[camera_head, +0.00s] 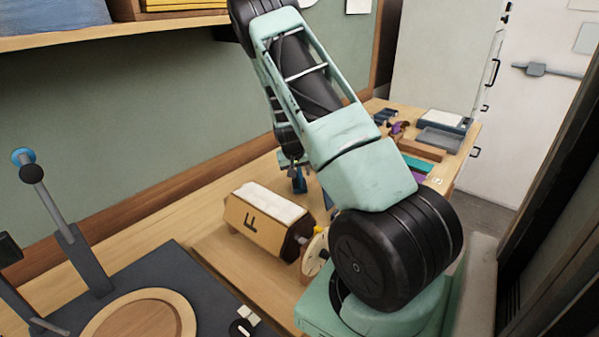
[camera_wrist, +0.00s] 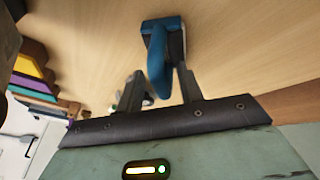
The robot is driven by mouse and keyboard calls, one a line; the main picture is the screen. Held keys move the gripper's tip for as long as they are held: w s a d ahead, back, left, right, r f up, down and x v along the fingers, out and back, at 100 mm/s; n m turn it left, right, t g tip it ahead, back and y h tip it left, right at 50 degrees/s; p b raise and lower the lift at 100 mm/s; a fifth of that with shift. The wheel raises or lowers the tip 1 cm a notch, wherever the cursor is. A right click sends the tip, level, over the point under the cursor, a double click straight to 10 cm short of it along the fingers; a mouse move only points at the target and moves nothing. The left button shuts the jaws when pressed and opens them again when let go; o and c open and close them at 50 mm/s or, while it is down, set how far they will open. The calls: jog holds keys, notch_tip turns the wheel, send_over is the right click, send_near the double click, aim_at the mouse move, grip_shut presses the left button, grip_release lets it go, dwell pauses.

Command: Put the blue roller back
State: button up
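The blue roller (camera_wrist: 157,65) shows in the wrist view as a blue piece with a grey part, its lower end reaching between the fingers of my gripper (camera_wrist: 160,82). The wooden bench top (camera_wrist: 95,35) lies behind it. The fingers stand apart, with bench showing between the blue piece and the right finger low down. Whether the fingertips touch or pinch the blue piece is unclear. In the head view a small blue piece (camera_head: 299,183) shows below my gripper (camera_head: 291,168), beside my arm. My arm hides much of that area.
A wooden box marked F with a white top (camera_head: 262,215) stands left of my arm. A dark mat with a round wooden board (camera_head: 140,318) and a lever stand (camera_head: 75,255) lie at the front left. Trays (camera_head: 440,138) and coloured pieces sit at the bench's far end.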

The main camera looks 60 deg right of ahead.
jog(key=shift+r, duration=0.1)
jog(key=shift+r, duration=0.2)
jog(key=b+v, duration=0.1)
jog(key=v, duration=1)
jog(key=shift+a+r, duration=0.2)
jog(key=shift+r, duration=0.1)
